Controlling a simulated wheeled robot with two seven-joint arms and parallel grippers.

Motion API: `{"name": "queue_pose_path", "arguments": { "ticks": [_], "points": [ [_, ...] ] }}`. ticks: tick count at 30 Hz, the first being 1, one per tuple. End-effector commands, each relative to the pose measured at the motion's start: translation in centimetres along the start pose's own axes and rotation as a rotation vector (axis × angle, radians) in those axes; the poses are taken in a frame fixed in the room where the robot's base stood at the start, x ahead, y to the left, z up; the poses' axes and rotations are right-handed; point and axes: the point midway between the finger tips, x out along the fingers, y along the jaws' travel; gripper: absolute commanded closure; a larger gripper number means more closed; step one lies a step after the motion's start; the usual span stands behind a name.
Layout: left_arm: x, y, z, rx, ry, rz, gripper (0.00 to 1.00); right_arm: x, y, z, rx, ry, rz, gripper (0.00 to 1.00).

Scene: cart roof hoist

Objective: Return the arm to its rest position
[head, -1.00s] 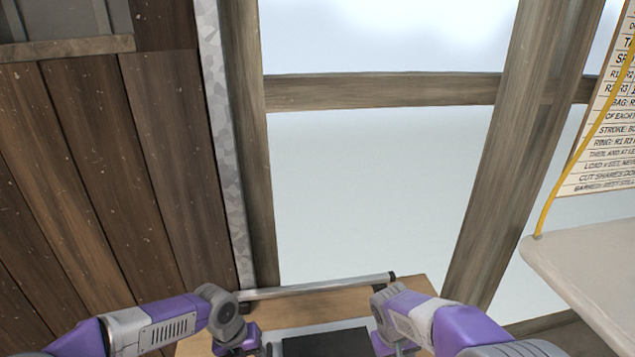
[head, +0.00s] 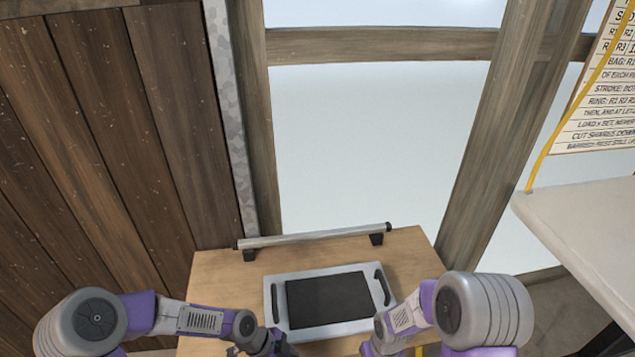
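My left arm comes in from the lower left, and my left gripper (head: 262,346) is at the bottom edge, by the near left corner of a grey tray-like panel with a dark centre. My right arm comes in from the lower right; my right gripper (head: 372,347) is at the bottom edge, near the panel's near right corner. Both grippers are cut off by the frame, so their fingers and anything between them cannot be made out.
The grey panel (head: 274,300) lies on a wooden board (head: 215,275) with a metal bar (head: 315,236) along its far edge. A pale tabletop (head: 580,225) juts in at right, with a yellow cord (head: 560,130) and sign (head: 605,95) above. A plank wall (head: 100,140) stands at left.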

Motion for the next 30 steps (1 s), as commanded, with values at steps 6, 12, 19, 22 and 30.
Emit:
{"name": "queue_pose_path", "arguments": {
  "ticks": [6,12,19,22,30],
  "points": [
    [5.7,4.2,1.2,-0.734,0.033,-0.004,0.51,5.9,-1.9,4.5,0.107,-0.004,-0.135,0.51],
    [8.9,8.2,4.0,-1.381,-0.008,-0.065,0.51,9.0,-3.9,8.2,0.225,0.016,-0.231,0.51],
    [10.1,11.1,6.8,-1.816,-0.053,-0.171,0.51,10.2,-5.2,10.3,0.316,0.041,-0.281,0.51],
    [10.1,11.5,7.3,-1.881,-0.057,-0.195,0.51,10.3,-5.3,10.6,0.330,0.047,-0.287,0.51],
    [10.1,11.5,7.4,-1.894,-0.056,-0.199,0.57,10.3,-5.4,10.6,0.331,0.048,-0.288,0.57]
  ]
}}
